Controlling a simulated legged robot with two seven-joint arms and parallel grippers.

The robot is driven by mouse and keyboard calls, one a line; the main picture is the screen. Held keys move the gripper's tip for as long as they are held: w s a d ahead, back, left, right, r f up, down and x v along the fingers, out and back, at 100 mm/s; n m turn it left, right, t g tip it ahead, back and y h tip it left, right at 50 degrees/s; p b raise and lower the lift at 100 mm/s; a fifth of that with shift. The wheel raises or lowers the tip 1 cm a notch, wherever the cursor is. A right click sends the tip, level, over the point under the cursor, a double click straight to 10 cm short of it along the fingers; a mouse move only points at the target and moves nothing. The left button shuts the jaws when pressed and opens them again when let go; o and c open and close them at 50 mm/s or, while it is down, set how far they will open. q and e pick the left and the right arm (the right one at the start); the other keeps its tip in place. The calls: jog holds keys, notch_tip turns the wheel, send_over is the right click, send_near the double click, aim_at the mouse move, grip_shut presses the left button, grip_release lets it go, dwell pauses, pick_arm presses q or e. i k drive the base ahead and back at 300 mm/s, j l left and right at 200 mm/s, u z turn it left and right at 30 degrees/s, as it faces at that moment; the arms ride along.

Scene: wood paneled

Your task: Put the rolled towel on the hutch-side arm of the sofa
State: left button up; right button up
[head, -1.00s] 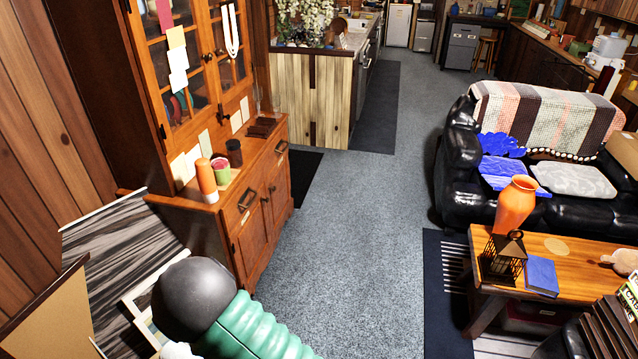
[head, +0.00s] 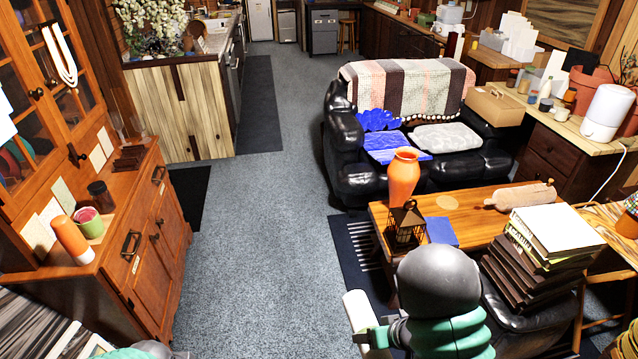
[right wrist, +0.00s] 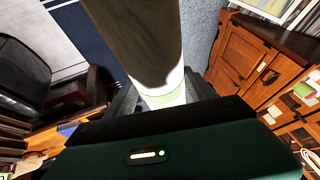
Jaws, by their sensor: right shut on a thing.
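The rolled towel shows in the head view as a pale upright cylinder (head: 359,318) at the bottom, right of centre. My right gripper (head: 374,338) is shut around it. In the right wrist view the towel (right wrist: 135,40) fills the top middle, brownish in shadow and white near the fingers. The black sofa (head: 470,165) stands beyond the coffee table, and its hutch-side arm (head: 346,140) is the left one. That arm's top looks bare. The towel is well in front of the sofa, apart from it. My left gripper is out of view.
The wooden hutch (head: 130,225) stands at left. The coffee table (head: 465,205) bears an orange vase (head: 403,180), a lantern (head: 406,228) and a blue book (head: 442,232). Stacked books (head: 545,250) stand at right. Grey carpet (head: 260,210) lies clear between hutch and sofa.

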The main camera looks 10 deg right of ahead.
aim_at(346, 122)
jog(key=i+j, duration=0.25)
jog(key=i, duration=0.3)
jog(key=i+j+z, duration=0.15)
jog(key=i, duration=0.4)
jog(key=i+j, duration=0.45)
jog(key=i+j+z, duration=0.1)
jog(key=i+j, duration=0.2)
jog(key=i, duration=2.65)
jog(key=i+z, duration=0.2)
jog(key=i, duration=0.25)
jog(key=i+j+z, duration=0.2)
jog(key=i, duration=0.2)
jog(key=i+j+z, duration=0.2)
jog(key=i, duration=0.25)
jog(key=l, duration=0.1)
